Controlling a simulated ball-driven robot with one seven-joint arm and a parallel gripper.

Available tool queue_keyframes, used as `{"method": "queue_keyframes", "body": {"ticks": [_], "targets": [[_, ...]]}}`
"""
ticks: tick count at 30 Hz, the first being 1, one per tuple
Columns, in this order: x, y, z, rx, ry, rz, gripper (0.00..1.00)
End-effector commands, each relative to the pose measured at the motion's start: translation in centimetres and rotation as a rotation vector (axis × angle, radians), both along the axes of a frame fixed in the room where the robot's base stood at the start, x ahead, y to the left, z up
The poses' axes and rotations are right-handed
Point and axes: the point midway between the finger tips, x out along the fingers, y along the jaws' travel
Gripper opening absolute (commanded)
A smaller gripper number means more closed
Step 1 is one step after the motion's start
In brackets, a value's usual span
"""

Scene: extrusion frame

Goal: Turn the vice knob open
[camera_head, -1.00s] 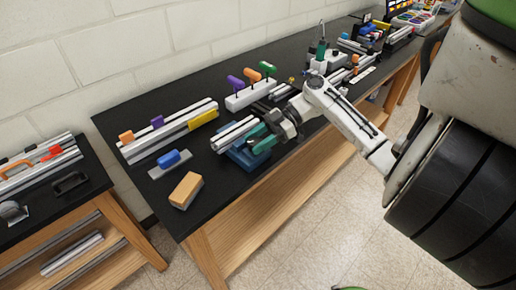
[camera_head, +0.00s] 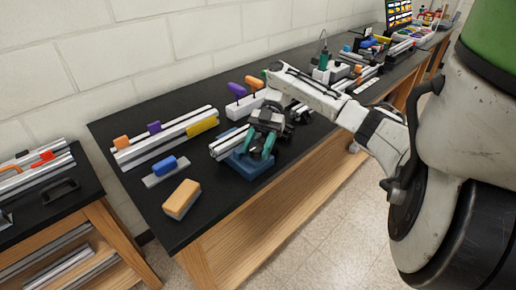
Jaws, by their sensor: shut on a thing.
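The blue vice (camera_head: 248,170) stands near the front edge of the black bench, with a silver aluminium extrusion (camera_head: 227,145) lying in it and pointing left. My gripper (camera_head: 261,152), with teal fingers, reaches down at the right end of the vice. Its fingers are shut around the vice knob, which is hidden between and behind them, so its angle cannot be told.
A white holder (camera_head: 245,105) with coloured handles stands behind my gripper.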

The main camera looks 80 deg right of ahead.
Motion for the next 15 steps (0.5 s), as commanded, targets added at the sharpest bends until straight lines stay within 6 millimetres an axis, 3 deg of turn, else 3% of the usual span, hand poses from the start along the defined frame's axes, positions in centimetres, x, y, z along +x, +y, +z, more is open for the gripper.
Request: {"method": "queue_keyframes", "body": {"ticks": [1,15], "targets": [[0.30,0.77,-0.43,0.013,0.002,0.029,0.18],[0.27,0.83,-0.33,0.013,0.001,0.054,0.19]]}}
